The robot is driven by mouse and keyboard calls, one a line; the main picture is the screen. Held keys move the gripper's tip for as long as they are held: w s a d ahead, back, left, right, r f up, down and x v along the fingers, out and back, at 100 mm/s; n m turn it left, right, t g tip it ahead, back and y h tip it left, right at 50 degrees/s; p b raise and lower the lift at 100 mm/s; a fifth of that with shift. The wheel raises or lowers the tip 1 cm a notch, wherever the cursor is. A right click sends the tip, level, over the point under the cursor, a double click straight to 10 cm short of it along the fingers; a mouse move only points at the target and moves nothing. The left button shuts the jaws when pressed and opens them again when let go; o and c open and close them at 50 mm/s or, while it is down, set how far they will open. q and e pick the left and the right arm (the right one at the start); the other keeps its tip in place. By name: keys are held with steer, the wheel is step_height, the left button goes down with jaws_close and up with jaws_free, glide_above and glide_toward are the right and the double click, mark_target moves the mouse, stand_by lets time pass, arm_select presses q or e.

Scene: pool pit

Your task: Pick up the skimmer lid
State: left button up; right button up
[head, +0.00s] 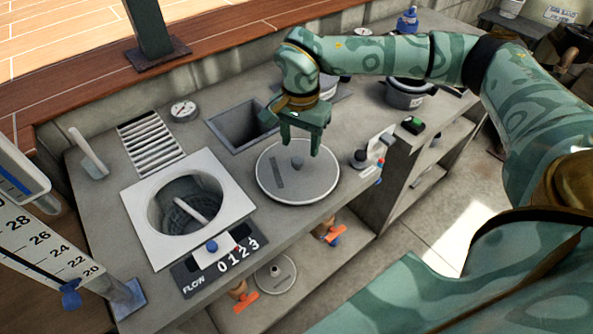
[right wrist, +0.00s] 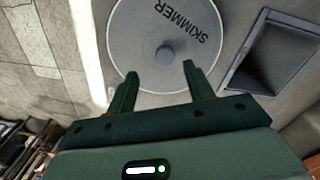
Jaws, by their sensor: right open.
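The skimmer lid (head: 290,183) is a round grey disc with a small knob (head: 297,161) in its middle, lying flat on the counter in the head view. In the right wrist view the lid (right wrist: 150,25) shows the word SKIMMER and its knob (right wrist: 165,54). My right gripper (head: 299,148) is open over the lid, with its fingers pointing down. In the right wrist view the fingertips (right wrist: 159,70) stand on either side of the knob's line, and nothing is between them. My left gripper is not in view.
Left of the lid is a white square frame with a round well (head: 187,205) and basket. Behind it is a square opening (head: 242,126). A flow scale (head: 215,262) is at the counter front. A small bottle stand (head: 374,152) is to the right. A shelf below holds orange-handled valves.

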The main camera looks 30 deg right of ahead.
mark_target(297, 159)
steer(key=f, duration=0.2)
steer(key=f+b, duration=0.1)
steer(key=f, duration=0.1)
steer(key=w+f, duration=0.1)
steer(key=f, duration=0.1)
steer(key=shift+a+f+b, duration=0.1)
steer(key=shift+b, duration=0.25)
steer(key=shift+s, duration=0.15)
steer(key=shift+c, duration=0.5)
jaws_close()
steer(key=shift+r, duration=0.25)
steer(key=shift+r, duration=0.3)
step_height(297, 159, up, 3)
steer(key=shift+f+p, duration=0.1)
steer(key=shift+p, duration=0.6)
steer(key=s+d+r+p, duration=0.3)
steer(key=s+r, duration=0.6)
steer(key=s, duration=0.4)
steer(key=shift+s+d+r, duration=0.15)
steer(key=shift+d+r, duration=0.05)
steer(key=shift+d, duration=0.5)
